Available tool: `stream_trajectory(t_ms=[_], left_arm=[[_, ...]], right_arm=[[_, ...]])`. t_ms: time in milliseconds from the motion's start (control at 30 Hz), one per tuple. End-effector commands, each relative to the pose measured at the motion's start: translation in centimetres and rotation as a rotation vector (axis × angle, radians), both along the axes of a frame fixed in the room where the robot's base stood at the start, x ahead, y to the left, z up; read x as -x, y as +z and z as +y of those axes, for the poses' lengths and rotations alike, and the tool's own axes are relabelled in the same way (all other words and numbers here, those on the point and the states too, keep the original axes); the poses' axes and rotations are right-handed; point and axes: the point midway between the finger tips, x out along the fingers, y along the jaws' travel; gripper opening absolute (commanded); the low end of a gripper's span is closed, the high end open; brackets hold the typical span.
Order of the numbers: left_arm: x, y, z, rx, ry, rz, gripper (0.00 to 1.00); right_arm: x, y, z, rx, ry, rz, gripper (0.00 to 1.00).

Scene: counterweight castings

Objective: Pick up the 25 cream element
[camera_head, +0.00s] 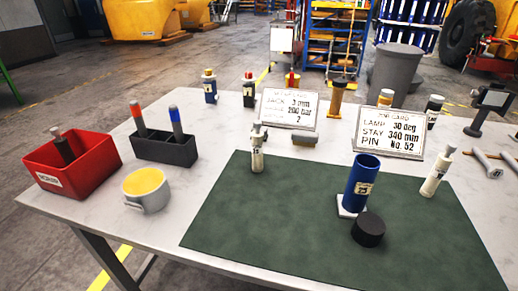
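One cream element (257,157) stands upright on the back-left part of the green mat (290,225). It has a grey fitting at its top and a small dark number that looks like 25 but is too small to read surely. A second cream element (433,179) stands tilted at the right side of the mat, with a dark label I cannot read. Neither of my grippers is in view, and nothing is seen touching either cream element.
A blue cylinder (361,183) on a white base and a black puck (368,231) are on the mat. Two cards (288,108) (389,139) and several coloured elements stand behind. The mat's front left is clear.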

Motion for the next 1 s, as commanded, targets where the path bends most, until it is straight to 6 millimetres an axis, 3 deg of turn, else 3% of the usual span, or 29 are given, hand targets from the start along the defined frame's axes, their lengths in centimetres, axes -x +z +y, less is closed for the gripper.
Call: stream_trajectory(t_ms=[467,567,833,1000], left_arm=[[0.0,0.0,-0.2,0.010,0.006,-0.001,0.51],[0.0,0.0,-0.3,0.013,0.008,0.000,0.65],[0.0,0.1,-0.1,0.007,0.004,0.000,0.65],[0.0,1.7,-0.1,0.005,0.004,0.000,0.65]], right_arm=[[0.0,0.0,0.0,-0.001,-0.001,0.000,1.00],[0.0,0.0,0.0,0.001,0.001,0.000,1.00],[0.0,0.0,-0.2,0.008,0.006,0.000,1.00],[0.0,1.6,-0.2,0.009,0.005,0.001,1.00]])
